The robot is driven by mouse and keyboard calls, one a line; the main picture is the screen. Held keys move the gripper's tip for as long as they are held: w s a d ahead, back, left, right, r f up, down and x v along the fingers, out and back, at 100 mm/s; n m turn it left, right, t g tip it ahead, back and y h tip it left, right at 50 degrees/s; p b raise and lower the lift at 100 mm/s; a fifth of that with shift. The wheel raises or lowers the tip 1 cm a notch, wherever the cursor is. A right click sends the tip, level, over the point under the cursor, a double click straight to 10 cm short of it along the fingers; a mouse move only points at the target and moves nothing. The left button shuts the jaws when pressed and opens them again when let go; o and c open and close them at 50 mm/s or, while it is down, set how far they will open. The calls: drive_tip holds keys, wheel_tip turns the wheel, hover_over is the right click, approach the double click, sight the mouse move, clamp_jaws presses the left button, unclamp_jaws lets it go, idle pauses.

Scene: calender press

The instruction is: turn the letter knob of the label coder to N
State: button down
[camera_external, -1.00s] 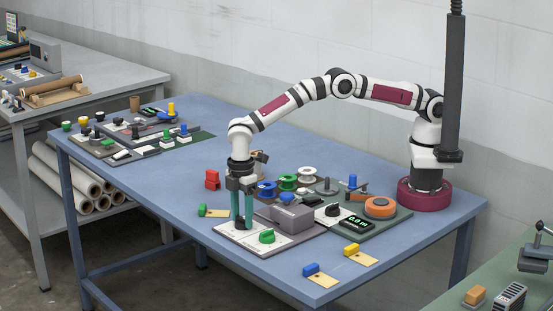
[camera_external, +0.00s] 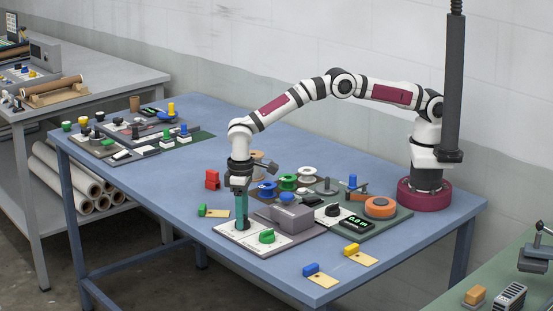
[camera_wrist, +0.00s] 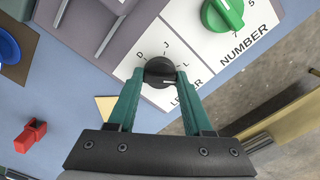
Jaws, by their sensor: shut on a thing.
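The label coder has a white panel (camera_external: 230,238) at the front of the table. Its black letter knob (camera_wrist: 160,70) sits between my green fingers in the wrist view, with the letters D, J and L printed around it. The word LETTER is partly covered by a finger. A short white mark shows on the knob's lower right side; I cannot tell exactly which letter it indicates. My gripper (camera_wrist: 159,82) is shut on the letter knob, one finger on each side. In the external view my gripper (camera_external: 242,224) points straight down at the panel.
The green number knob (camera_external: 267,236) stands right beside the letter knob on the panel. A grey box-shaped housing (camera_external: 293,217) is behind it. A red block (camera_external: 212,180), blue spool (camera_external: 267,188) and tagged green block (camera_external: 202,210) lie nearby. The table's front edge is close.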

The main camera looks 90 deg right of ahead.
drive_tip(key=m, duration=0.6)
drive_tip(key=shift+m, duration=0.4)
idle(0.4)
drive_tip(key=shift+c, duration=1.6)
unclamp_jaws()
drive_tip(key=shift+r, duration=0.15)
wheel_tip(320, 180, up, 16)
drive_tip(key=shift+f, duration=0.2)
